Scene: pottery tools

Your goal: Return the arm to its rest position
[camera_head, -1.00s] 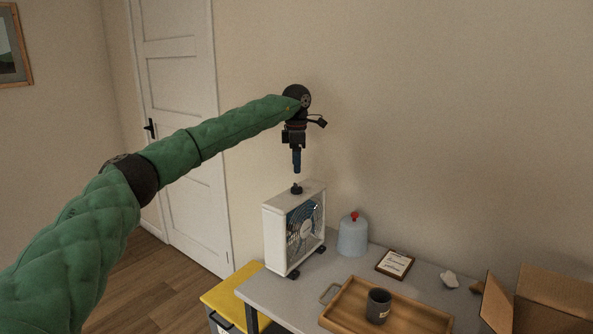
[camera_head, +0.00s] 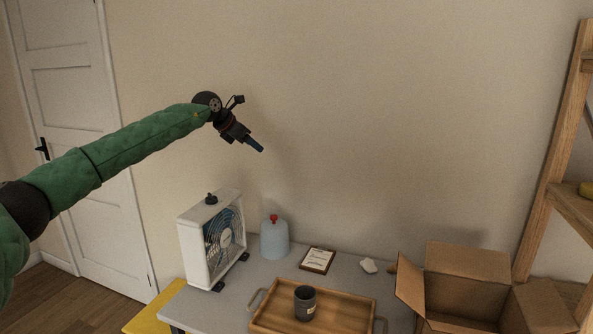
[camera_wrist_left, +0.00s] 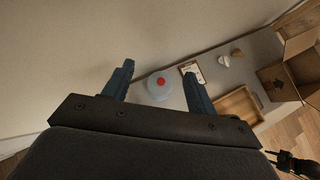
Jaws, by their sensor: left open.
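My left arm (camera_head: 120,153) is green and padded and reaches in from the left, raised well above the table. My left gripper (camera_head: 259,148) is above and beyond the white fan (camera_head: 198,254), pointing down and to the right. In the left wrist view its two blue fingers (camera_wrist_left: 158,76) are apart with nothing held between them. A clear blue jug with a red cap (camera_wrist_left: 159,90) shows below, between the fingers in that picture but well apart from them.
The grey table (camera_head: 232,300) also holds the jug (camera_head: 274,241), a clipboard (camera_head: 317,260), a white lump (camera_head: 368,266) and a wooden tray (camera_head: 345,327) with a dark cup (camera_head: 305,302). An open cardboard box (camera_head: 468,262) and wooden shelf (camera_head: 555,190) stand right. The air around the gripper is clear.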

